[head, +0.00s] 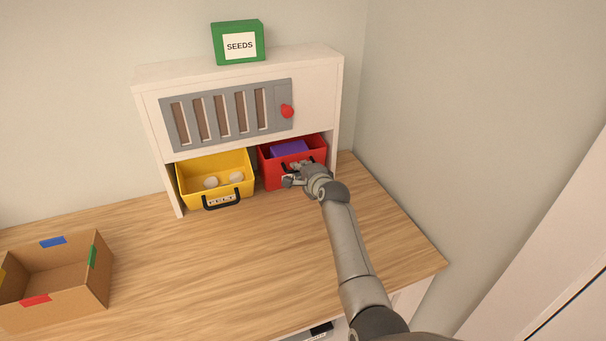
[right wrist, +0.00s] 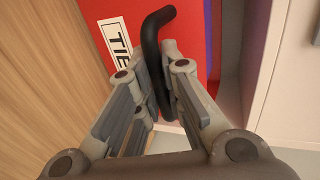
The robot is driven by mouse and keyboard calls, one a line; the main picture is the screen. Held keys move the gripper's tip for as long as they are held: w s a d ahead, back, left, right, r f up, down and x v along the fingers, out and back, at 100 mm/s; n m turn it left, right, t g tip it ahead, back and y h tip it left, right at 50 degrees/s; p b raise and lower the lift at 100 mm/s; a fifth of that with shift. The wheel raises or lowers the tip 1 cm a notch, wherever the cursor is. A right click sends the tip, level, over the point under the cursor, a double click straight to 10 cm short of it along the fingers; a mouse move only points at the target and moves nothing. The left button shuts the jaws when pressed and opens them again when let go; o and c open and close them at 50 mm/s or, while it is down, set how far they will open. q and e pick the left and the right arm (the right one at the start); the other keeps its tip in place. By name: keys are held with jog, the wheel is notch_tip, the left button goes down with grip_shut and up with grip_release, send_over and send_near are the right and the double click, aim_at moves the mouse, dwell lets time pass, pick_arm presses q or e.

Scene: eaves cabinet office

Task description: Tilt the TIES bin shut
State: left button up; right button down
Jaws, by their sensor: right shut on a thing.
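The red bin (head: 267,172) sits in the right lower opening of the white cabinet (head: 316,87). Its open top shows, with a purple thing (head: 289,148) inside. In the right wrist view the red front (right wrist: 195,25) carries a white label (right wrist: 114,40) reading "TIE", the rest hidden. My right gripper (head: 290,178) is at the bin's front. In the right wrist view its fingers (right wrist: 161,72) are shut on the black handle (right wrist: 151,32). My left gripper is not in view.
A yellow bin (head: 188,190) with pale round things stands open to the left. A red knob (head: 287,111) is above on a grey panel. A green SEEDS box (head: 225,43) tops the cabinet. A cardboard box (head: 70,298) stands at the left; the wooden desk (head: 200,270) between is clear.

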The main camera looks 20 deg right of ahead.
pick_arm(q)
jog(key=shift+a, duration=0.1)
pick_arm(e)
jog(key=shift+w+r, duration=0.4)
jog(key=shift+w, duration=0.3)
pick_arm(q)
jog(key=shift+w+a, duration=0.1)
pick_arm(e)
jog(key=shift+w, duration=0.1)
jog(key=c, duration=1.8)
grip_release()
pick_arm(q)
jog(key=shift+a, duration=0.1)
pick_arm(e)
jog(key=shift+v, duration=3.8)
